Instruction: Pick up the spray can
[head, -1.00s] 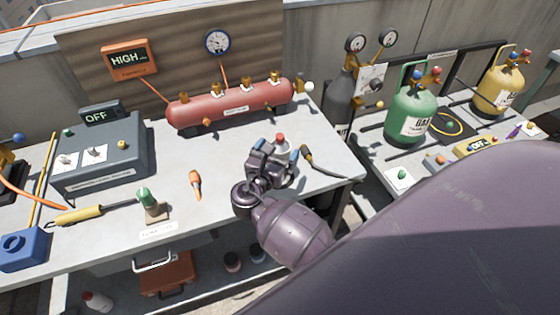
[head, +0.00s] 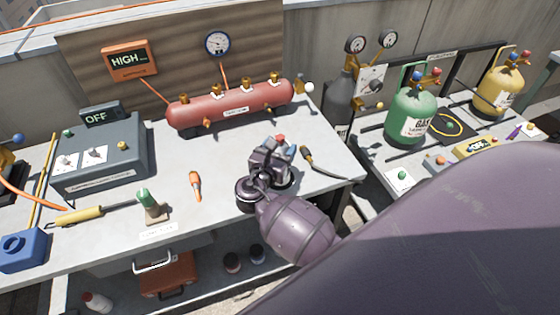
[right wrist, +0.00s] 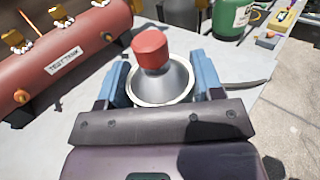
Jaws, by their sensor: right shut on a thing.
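The spray can shows in the right wrist view as a grey domed top with a red cap (right wrist: 151,50). It stands between the two blue fingers of my right gripper (right wrist: 160,85), which is shut on it. In the head view the right gripper (head: 272,155) is over the right part of the workbench (head: 225,205), in front of the red tank. Only the red cap (head: 281,138) of the can and a little below it show there; the gripper hides the rest. I cannot tell whether the can touches the bench. My left gripper is not in view.
The red test tank (head: 235,102) lies behind the gripper. A torch-like tool with a dark hose (head: 320,168) lies just right of it, and an orange-handled tool (head: 195,183) to its left. A green gas cylinder (head: 408,115) stands right of the bench.

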